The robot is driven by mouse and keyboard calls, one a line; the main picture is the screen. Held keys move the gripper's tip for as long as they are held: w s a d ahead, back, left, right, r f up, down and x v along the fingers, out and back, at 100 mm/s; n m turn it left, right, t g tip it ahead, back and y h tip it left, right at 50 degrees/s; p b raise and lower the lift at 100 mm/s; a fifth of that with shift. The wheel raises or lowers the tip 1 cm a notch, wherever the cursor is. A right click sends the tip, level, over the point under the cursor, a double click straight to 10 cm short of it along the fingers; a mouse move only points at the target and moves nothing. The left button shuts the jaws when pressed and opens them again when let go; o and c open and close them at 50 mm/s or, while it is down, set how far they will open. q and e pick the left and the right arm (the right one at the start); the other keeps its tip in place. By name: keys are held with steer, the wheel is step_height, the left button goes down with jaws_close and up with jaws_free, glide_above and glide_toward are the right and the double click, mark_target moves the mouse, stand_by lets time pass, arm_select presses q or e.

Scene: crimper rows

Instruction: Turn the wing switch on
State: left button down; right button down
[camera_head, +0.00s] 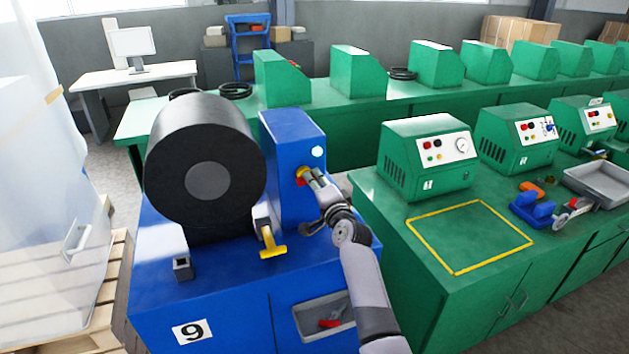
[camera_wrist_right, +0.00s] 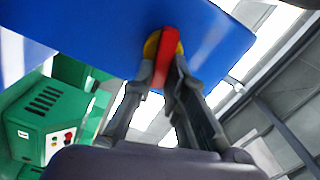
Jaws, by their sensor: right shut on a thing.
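The wing switch (camera_head: 301,173), a red handle on a round yellow base, is on the face of the blue housing (camera_head: 285,140) of the blue machine. In the right wrist view its red wing (camera_wrist_right: 165,56) stands between my fingertips. My right gripper (camera_head: 311,177) is shut on the wing, with one finger on each side; it also shows in the right wrist view (camera_wrist_right: 164,82). In the head view the gripper partly hides the switch. A pale round light (camera_head: 317,152) glows just above the switch. My left gripper is not in view.
A large black roll (camera_head: 203,160) is left of the housing. A yellow lever (camera_head: 270,244) stands below the switch, near my right arm. A grey tray (camera_head: 324,317) with a red-handled tool is at the machine's front. A green bench (camera_head: 450,290) is to the right.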

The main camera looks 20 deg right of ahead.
steer(key=shift+f+m, duration=0.25)
steer(key=shift+m, duration=1.25)
steer(key=c, duration=1.6)
jaws_free()
steer(key=shift+r, duration=0.1)
step_height(320, 180, up, 10)
steer(key=shift+o, duration=0.2)
steer(key=shift+w+d, duration=0.1)
